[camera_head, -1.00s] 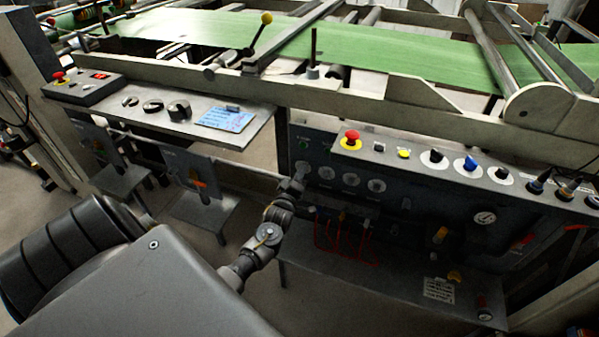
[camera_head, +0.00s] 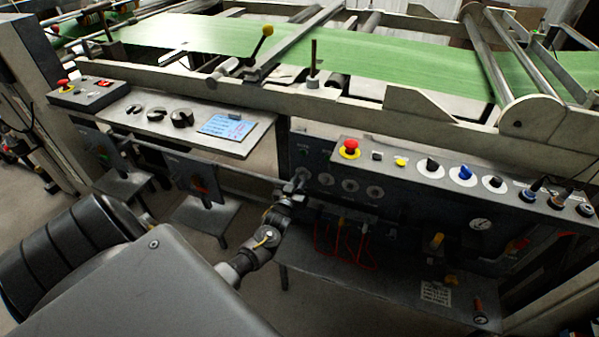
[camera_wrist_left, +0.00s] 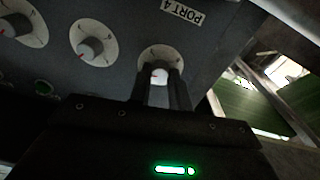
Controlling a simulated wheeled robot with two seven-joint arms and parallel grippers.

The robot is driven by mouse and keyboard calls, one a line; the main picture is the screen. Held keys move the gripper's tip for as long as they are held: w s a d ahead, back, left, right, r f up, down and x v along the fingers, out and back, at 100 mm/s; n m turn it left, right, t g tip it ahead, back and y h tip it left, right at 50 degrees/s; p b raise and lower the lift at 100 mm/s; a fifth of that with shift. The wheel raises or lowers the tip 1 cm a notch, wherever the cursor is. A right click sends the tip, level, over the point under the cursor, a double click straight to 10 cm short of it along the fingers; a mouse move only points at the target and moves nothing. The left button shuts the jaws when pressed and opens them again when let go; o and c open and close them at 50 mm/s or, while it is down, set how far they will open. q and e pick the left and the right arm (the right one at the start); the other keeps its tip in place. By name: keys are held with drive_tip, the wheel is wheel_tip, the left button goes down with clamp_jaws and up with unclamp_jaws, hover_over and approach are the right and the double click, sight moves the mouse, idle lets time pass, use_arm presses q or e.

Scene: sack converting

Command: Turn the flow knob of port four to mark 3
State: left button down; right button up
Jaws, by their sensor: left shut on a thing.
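In the left wrist view, a small pale knob (camera_wrist_left: 159,74) with a round marked dial sits beside the label "PORT 4" (camera_wrist_left: 182,12). My left gripper (camera_wrist_left: 160,88) is shut on this knob, one finger on each side. Its pointer and the mark it faces are too small and partly hidden to read. In the head view my left gripper (camera_head: 299,178) reaches the left end of the dark panel front (camera_head: 410,200), and its fingers cover the knob there. My right gripper is not in view.
More dial knobs (camera_wrist_left: 91,48) sit in a row beside the held one. On the panel top are a red emergency button (camera_head: 350,146), a yellow button (camera_head: 400,162) and several rotary knobs. Red hoses (camera_head: 340,245) hang below. Green sheet (camera_head: 380,62) runs behind.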

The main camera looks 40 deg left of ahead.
use_arm(q)
drive_tip(key=m+p, duration=0.1)
drive_tip(key=m, duration=0.3)
drive_tip(key=m+p, duration=0.1)
drive_tip(key=m, duration=0.3)
drive_tip(key=shift+r+m+h, duration=0.1)
drive_tip(key=shift+m+h, duration=0.2)
drive_tip(key=shift+h, duration=0.1)
drive_tip(key=shift+m+p, duration=0.75)
drive_tip(key=shift+m, duration=1.45)
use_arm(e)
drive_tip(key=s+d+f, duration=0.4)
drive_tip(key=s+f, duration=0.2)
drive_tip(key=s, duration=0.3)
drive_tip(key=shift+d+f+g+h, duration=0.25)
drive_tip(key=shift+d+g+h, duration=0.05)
use_arm(q)
drive_tip(key=c, duration=1.3)
unclamp_jaws()
